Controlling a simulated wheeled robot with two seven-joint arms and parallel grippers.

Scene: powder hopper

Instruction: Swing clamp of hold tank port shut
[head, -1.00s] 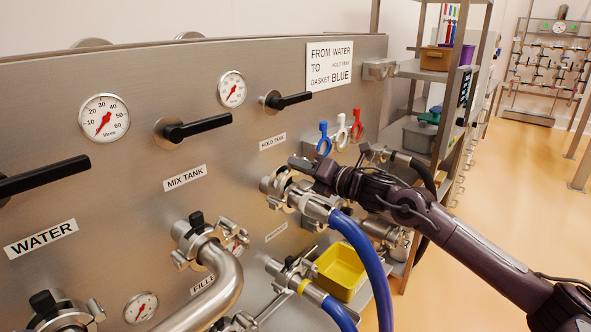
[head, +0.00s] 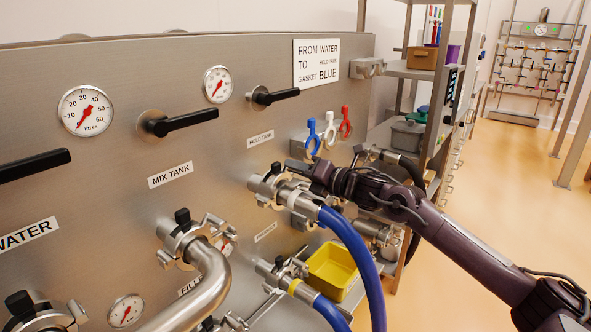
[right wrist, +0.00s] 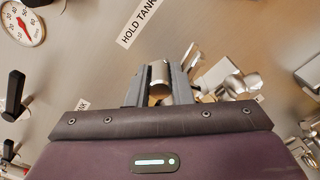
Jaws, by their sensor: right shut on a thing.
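The hold tank port (head: 257,186) sticks out from the steel panel under the HOLD TANK label (head: 260,138). A blue hose (head: 350,238) with a steel end meets it. The steel clamp (head: 275,177) is around this joint; how far its halves are closed is hard to tell. My right gripper (head: 297,171) is at the upper right of the joint. In the right wrist view its fingers (right wrist: 160,88) are shut on a rounded metal part of the clamp (right wrist: 159,80). The fingers and wrist hide part of the clamp. My left gripper is not in view.
Below are a second blue hose (head: 318,303) with a yellow band and a yellow bin (head: 332,270). A bent steel pipe (head: 205,285) is at the mix tank port. Blue, white and red gaskets (head: 330,130) hang above my gripper. Shelving (head: 430,110) stands at right.

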